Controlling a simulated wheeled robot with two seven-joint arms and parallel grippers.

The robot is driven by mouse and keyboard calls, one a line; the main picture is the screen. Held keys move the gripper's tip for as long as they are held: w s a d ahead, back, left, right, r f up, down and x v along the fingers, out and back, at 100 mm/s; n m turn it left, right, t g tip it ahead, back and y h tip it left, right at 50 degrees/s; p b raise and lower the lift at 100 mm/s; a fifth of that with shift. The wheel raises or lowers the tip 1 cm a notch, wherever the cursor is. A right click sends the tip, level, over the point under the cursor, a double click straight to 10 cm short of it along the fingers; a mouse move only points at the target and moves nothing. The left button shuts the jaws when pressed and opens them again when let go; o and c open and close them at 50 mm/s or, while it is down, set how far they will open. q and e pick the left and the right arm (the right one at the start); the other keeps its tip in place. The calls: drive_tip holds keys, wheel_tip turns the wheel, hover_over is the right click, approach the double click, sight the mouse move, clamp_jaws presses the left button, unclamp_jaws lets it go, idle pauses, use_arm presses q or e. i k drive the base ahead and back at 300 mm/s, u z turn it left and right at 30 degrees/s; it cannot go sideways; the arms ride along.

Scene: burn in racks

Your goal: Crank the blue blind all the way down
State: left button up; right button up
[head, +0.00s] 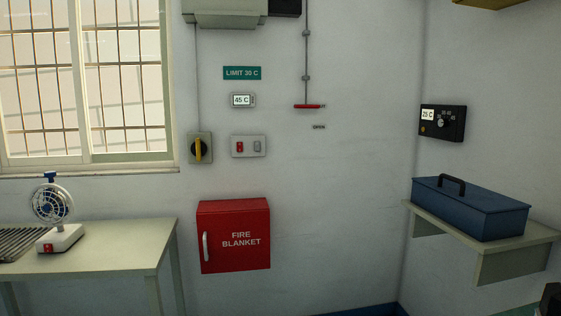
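No blue blind shows in the head view. The window (84,80) at the upper left has a pale frame and dark bars, and no blind covers the part in view. A thin rod (306,60) runs down the back wall from above the picture. It ends in a red handle (308,106), with a small label reading OPEN (319,127) below and right of it. I cannot tell what the rod works. Neither of my grippers can be made out in this view.
A table (120,255) with a fan (52,215) stands at the left. A yellow-black rotary switch (199,149), a two-button switch plate (248,146) and a red fire blanket box (234,236) are on the wall. A blue toolbox (470,207) sits on the right shelf (508,253).

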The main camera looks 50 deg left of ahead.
sight(199, 148)
drive_tip(key=u, duration=2.4)
drive_tip(key=i, duration=0.5)
drive_tip(key=u, duration=0.85)
drive_tip(key=i, duration=1.05)
drive_tip(key=z, duration=0.15)
